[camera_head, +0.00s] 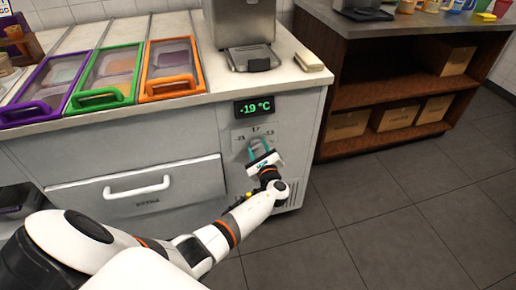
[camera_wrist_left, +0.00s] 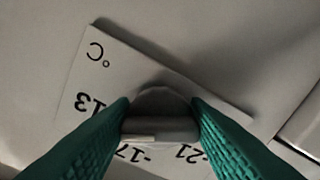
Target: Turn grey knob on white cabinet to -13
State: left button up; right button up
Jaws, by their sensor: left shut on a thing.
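The white cabinet (camera_head: 205,128) stands left of centre in the head view. A green display (camera_head: 254,107) on its front reads -19 °C. Below it is a dial plate (camera_head: 240,134) with small numbers. My left gripper (camera_head: 260,147) reaches the plate with its teal fingers. In the left wrist view the grey knob (camera_wrist_left: 160,102) sits between the two teal fingers of the left gripper (camera_wrist_left: 160,122), which are shut on it. The plate (camera_wrist_left: 125,65) looks rotated there, with 13, -17, -21 and °C readable. The knob is mostly hidden in the head view. My right gripper is not in view.
Purple, green and orange framed lids (camera_head: 168,68) and a metal appliance (camera_head: 243,30) are on the cabinet top. A drawer with a white handle (camera_head: 136,187) is left of the dial. Dark shelves with boxes (camera_head: 396,114) stand right. Floor (camera_head: 390,210) in front is clear.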

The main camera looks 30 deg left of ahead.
pick_arm(q)
jog(key=shift+d+f, duration=0.1)
jog(key=shift+f, duration=0.05)
jog(key=o, duration=1)
jog(key=p+v, duration=0.1)
jog(key=v, duration=1.1)
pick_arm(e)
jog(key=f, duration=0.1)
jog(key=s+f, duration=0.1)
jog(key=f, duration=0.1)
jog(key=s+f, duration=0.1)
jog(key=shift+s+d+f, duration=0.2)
